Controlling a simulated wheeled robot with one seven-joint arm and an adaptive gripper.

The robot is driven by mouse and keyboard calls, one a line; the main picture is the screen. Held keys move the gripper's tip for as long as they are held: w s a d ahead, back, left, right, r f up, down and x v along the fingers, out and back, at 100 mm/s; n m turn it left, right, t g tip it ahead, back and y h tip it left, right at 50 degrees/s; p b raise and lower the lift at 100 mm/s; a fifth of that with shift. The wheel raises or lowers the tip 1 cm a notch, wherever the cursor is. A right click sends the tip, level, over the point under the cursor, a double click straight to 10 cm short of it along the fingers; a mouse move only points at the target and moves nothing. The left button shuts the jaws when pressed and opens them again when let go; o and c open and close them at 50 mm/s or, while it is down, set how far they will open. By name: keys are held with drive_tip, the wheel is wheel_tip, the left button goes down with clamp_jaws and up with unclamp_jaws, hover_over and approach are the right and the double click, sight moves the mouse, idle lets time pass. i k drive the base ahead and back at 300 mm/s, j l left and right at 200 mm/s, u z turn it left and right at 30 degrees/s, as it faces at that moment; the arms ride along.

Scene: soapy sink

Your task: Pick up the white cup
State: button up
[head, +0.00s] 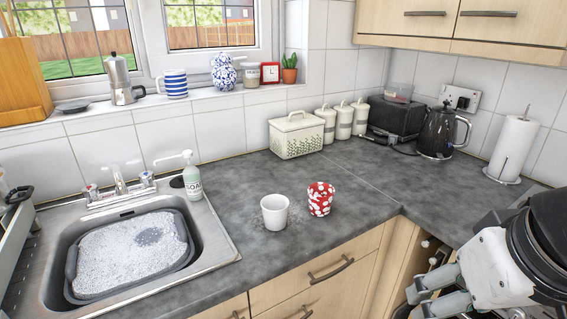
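The white cup (274,212) stands upright on the dark grey counter, right of the sink. Its open top faces up. A red and white patterned cup (320,199) stands close to its right, with a small gap between them. My gripper (428,302) is at the lower right, in front of the counter and well to the right of the white cup.
A sink holds a basin (70,262) of suds at the left, with a soap bottle (192,180) behind. A bread bin (297,136), canisters (343,122), kettle (437,133) and paper roll (510,150) stand along the back. Bare counter (375,185) lies right of the cups.

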sight(275, 207)
drive_tip(key=i+l+u, duration=0.65)
drive_tip(key=i+l, duration=0.25)
drive_tip(key=l, duration=0.1)
